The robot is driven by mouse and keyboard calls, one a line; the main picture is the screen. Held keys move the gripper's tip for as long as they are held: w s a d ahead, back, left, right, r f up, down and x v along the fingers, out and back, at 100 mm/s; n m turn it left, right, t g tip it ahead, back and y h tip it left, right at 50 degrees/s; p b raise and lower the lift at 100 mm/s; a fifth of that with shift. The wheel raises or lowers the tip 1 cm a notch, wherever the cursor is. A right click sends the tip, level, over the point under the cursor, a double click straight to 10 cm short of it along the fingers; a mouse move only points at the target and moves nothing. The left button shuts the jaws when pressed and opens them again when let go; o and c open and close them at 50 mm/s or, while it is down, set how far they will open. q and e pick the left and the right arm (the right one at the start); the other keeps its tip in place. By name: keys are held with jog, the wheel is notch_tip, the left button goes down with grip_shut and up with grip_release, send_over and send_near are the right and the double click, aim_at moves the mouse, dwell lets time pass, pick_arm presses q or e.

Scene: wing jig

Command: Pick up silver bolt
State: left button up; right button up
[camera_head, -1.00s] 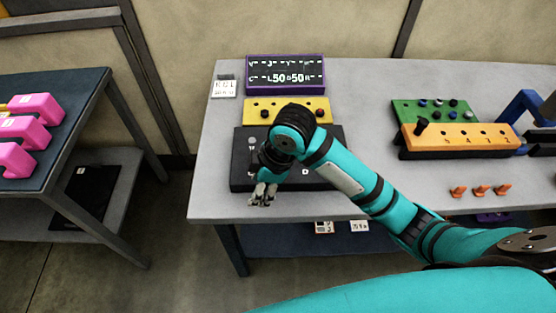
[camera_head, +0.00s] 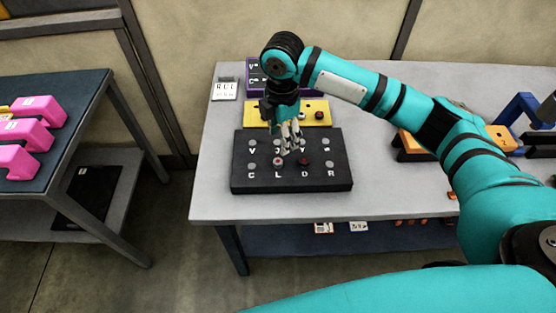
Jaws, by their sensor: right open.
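A black board (camera_head: 240,185) lies on the grey table, with letters and two rows of small round bolt heads. Silver bolts show at its left side (camera_head: 252,164) and right side (camera_head: 330,163). One bolt above the L (camera_head: 278,161) looks silver with a reddish centre, and one above the D (camera_head: 304,162) is dark red. My right gripper (camera_head: 290,149) points down over the middle of the board with its fingers apart. I see nothing between them. The fingers and arm hide part of the back row. I cannot tell whether the fingertips touch the board. My left gripper is out of view.
A yellow block (camera_head: 257,115) and a purple-framed sign (camera_head: 252,77) stand behind the board, partly hidden by my arm. Pink parts (camera_head: 40,105) sit on the left table. The table's front left is clear.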

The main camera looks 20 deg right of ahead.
aim_at(279, 160)
notch_tip(279, 160, down, 3)
jog(key=shift+f, duration=0.2)
jog(key=f, duration=0.1)
jog(key=f+p, duration=0.1)
jog(key=f, duration=0.1)
jog(key=f+p, duration=0.1)
jog(key=shift+s+a+f, duration=0.1)
jog(key=shift+a+f, duration=0.2)
jog(key=shift+a, duration=0.05)
jog(key=shift+f, duration=0.5)
grip_shut()
